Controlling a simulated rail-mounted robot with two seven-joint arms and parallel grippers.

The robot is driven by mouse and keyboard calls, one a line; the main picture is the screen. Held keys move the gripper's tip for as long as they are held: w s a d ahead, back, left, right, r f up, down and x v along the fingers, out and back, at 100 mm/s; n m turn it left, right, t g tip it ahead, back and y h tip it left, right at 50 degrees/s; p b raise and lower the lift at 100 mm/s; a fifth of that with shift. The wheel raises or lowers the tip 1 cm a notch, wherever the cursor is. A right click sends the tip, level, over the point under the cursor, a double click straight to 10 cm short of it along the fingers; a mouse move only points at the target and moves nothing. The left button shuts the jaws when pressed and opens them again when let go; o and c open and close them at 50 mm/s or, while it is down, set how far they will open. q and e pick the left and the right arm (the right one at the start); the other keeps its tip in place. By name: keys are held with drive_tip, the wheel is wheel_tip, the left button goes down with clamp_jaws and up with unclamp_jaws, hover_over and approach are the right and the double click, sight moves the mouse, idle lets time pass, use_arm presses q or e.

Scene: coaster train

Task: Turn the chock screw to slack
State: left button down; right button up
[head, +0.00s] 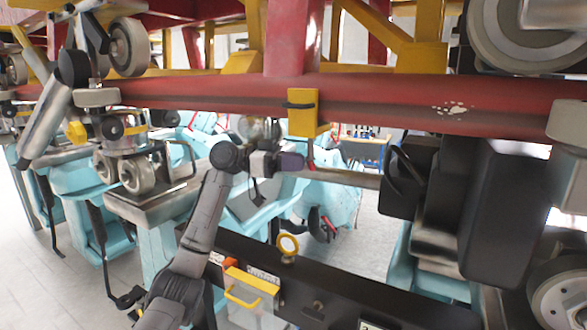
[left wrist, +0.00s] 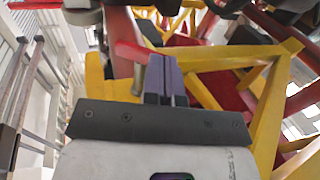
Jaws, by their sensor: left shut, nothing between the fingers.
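My left gripper (head: 291,161) is near the middle of the head view, its purple fingers together and nothing held. It is just below a yellow block (head: 303,112) on the red rail tube (head: 200,92). A thin red lever (head: 310,152) hangs under that block, close to the right of my fingertips; I cannot tell if they touch. In the left wrist view the shut fingers (left wrist: 165,78) point at yellow and red framework, with a red bar (left wrist: 138,52) beside them at left. No part is clearly recognisable as the chock screw. My right gripper is not in view.
A black beam (head: 340,295) with a yellow ring (head: 288,244) and a yellow handle (head: 243,298) lies below my arm. Dark seats (head: 500,205) are at right. Wheels (head: 128,48) and teal car parts (head: 90,205) are at left. Open floor (head: 25,270) shows lower left.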

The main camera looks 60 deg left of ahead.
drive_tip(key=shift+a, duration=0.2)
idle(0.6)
